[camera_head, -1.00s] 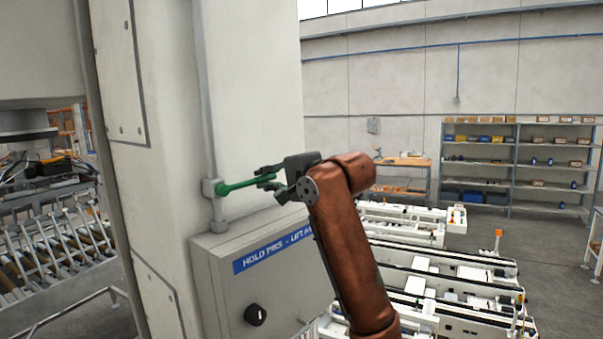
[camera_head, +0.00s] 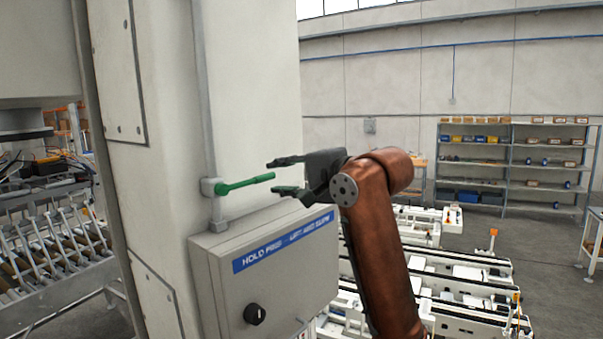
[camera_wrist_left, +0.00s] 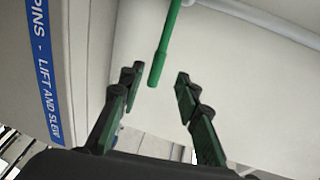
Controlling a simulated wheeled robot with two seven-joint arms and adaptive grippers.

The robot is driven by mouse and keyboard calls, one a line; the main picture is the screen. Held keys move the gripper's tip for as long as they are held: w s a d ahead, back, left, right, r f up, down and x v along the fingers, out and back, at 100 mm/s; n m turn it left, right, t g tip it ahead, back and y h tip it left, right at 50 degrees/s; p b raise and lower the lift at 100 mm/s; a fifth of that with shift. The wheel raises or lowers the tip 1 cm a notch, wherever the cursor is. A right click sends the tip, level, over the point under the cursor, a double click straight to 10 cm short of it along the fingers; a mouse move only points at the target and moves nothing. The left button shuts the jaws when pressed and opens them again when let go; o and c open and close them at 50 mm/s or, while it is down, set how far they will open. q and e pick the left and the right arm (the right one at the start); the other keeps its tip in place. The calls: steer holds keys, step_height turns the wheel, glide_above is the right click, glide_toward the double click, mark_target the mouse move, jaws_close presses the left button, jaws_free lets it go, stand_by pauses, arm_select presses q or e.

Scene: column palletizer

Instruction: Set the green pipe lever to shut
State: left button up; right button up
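The green pipe lever (camera_head: 245,183) sticks out to the right from a fitting (camera_head: 212,187) on a vertical grey pipe. It lies across the pipe, close to level, with its free end slightly higher. My left gripper (camera_head: 272,177) is open and empty at the lever's free end, one finger above and one below. In the left wrist view the lever (camera_wrist_left: 165,45) ends between the two open fingertips (camera_wrist_left: 158,74), with a gap on both sides. My right gripper is not in view.
A grey control box (camera_head: 230,285) with a blue label strip and black knob stands just below the lever. The pale column (camera_head: 160,190) is behind the pipe. White conveyor machinery (camera_head: 450,270) and shelves (camera_head: 510,165) are further back on the right.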

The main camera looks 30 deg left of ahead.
arm_select(q)
steer(key=v, duration=0.4)
steer(key=shift+w+d, duration=0.25)
steer(key=shift+d, duration=0.25)
